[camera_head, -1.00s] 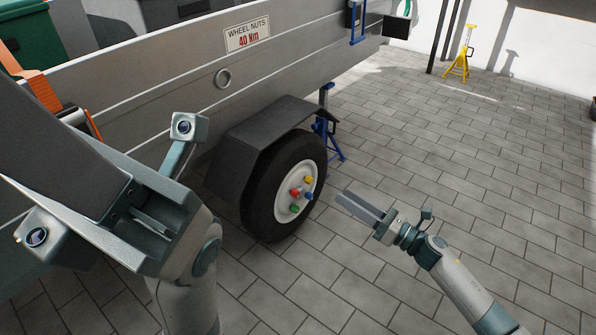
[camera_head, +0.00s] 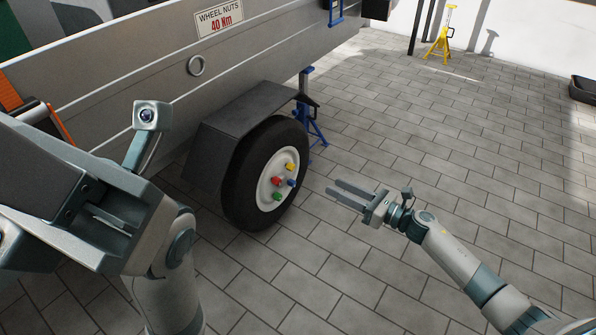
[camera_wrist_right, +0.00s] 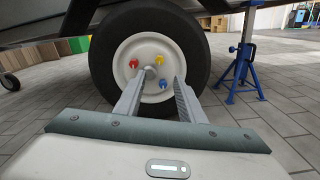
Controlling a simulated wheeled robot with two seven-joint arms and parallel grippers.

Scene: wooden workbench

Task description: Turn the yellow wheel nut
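The yellow wheel nut (camera_head: 290,167) sits at the top of the white hub (camera_head: 267,190) of the trailer wheel, with red (camera_head: 276,181), blue (camera_head: 291,183) and green (camera_head: 277,196) nuts around it. My right gripper (camera_head: 333,188) is open and empty, to the right of the wheel and apart from it. In the right wrist view the yellow nut (camera_wrist_right: 159,59) shows just above the gap between the open fingertips (camera_wrist_right: 160,77). The green nut is not visible there. My left gripper (camera_head: 100,222) is at the lower left, far from the nut; its fingers are unclear.
A black mudguard (camera_head: 238,125) covers the wheel's top. A blue stand (camera_head: 308,118) stands behind the wheel. The grey trailer side (camera_head: 130,95) carries a "WHEEL NUTS 40 Nm" sign (camera_head: 219,19). A yellow stand (camera_head: 440,38) is far back. The paving right of the wheel is clear.

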